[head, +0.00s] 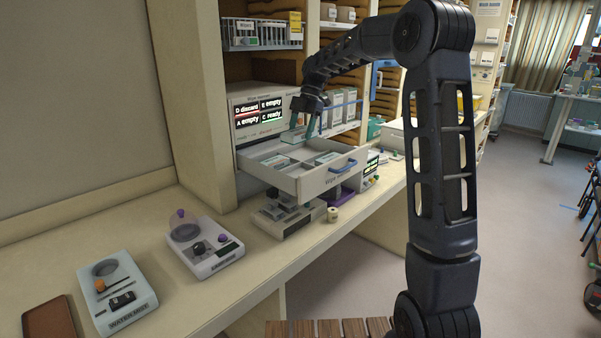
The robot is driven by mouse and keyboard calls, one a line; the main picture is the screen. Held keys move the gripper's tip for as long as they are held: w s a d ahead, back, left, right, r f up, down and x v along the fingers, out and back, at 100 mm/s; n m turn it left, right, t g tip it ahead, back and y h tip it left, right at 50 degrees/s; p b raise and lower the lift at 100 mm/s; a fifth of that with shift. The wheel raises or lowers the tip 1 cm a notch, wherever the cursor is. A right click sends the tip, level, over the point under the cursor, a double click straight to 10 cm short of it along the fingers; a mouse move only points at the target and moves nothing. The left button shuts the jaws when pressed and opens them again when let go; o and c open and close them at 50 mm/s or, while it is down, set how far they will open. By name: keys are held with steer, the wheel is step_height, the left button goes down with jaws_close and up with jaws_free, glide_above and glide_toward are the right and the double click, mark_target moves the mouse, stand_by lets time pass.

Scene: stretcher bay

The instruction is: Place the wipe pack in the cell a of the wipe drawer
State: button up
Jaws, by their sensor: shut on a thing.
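The wipe drawer (318,182) is pulled open from its white cabinet, with a blue handle on its front. Several pale packs with teal parts lie in its divided cells. The cabinet's display (260,110) reads D discard, E empty, A empty and C ready. My gripper (311,128) points down over the back part of the open drawer. It is shut on a small pale pack, seemingly the wipe pack (293,136), at the drawer's back. Whether the pack touches the drawer floor or its dividers cannot be told. Cell letters inside the drawer are not readable.
White boxes (337,108) stand on a shelf right behind my gripper. A wire basket (255,40) hangs above. Below the drawer are a grey device (285,218) and a small jar (333,214). Two more devices (205,248) (117,292) stand on the left counter.

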step_height(320, 180, down, 15)
steer(key=shift+f, duration=0.1)
stand_by(0.5)
steer(key=shift+f, duration=0.1)
steer(key=o, duration=1)
